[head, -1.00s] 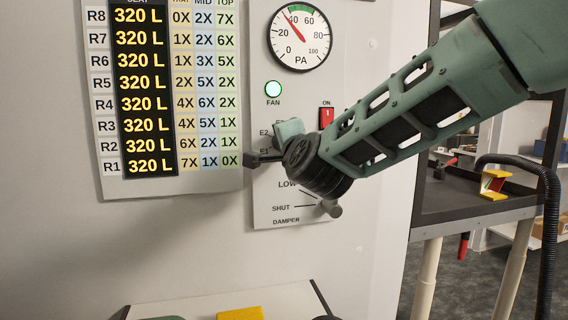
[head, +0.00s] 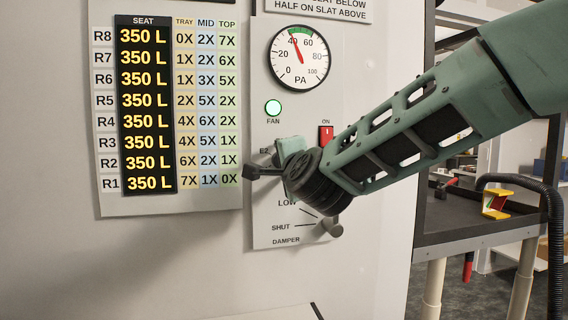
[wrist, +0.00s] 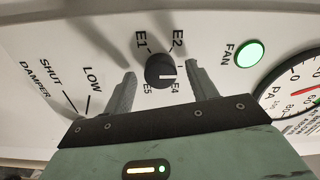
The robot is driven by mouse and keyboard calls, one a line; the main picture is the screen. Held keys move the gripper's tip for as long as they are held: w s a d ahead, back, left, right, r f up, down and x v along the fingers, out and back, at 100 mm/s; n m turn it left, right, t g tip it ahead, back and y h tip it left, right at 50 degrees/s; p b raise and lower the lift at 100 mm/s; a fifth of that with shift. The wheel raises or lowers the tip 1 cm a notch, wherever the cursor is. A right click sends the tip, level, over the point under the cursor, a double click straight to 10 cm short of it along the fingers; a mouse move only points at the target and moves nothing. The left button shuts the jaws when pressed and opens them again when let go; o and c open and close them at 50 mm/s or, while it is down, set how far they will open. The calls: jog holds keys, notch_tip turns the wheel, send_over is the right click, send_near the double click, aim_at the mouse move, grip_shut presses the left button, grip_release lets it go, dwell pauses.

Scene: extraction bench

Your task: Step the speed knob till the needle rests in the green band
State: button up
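The speed knob (wrist: 160,70) is black and round, with E1, E2, E4 and E5 legible around it in the wrist view. A pale mark shows on its right side, towards the E4 side. My gripper (wrist: 160,76) is open, one finger on each side of the knob, with visible gaps. In the head view my gripper (head: 266,160) hides the knob. The PA gauge (head: 314,70) has a green band (head: 301,31) at its top. Its red needle (head: 296,48) points just past 40, at the band's left end.
The damper lever (head: 333,228) sits just below my gripper, near SHUT. The green FAN lamp (head: 273,107) is lit, and a red ON switch (head: 327,135) is close to my arm. A seat chart (head: 108,205) reads 350 L throughout. A dark bench (head: 440,240) stands at right.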

jog(key=shift+s, duration=0.1)
jog(key=b+v, duration=0.3)
jog(key=v, duration=1.4)
jog(key=shift+s+r, duration=0.1)
jog(key=shift+s, duration=0.05)
jog(key=s+a+f+n+g+y+p, duration=0.1)
jog(key=s+f+n+g+p, duration=0.1)
jog(key=s+f+n+g, duration=0.5)
jog(key=s+a+f+n+g+y+p, duration=0.1)
jog(key=s+f+n+g, duration=0.15)
jog(key=f+n, duration=0.45)
jog(key=s+d+f+n+g+h+p, duration=0.2)
jog(key=s+d+f+n+g+h, duration=0.4)
jog(key=s+d+f, duration=0.5)
jog(key=s+d+g, duration=0.1)
jog(key=d+g, duration=0.1)
jog(key=shift+s+d, duration=0.3)
jog(key=shift+s, duration=0.05)
jog(key=shift+r, duration=0.1)
dwell(1.6)
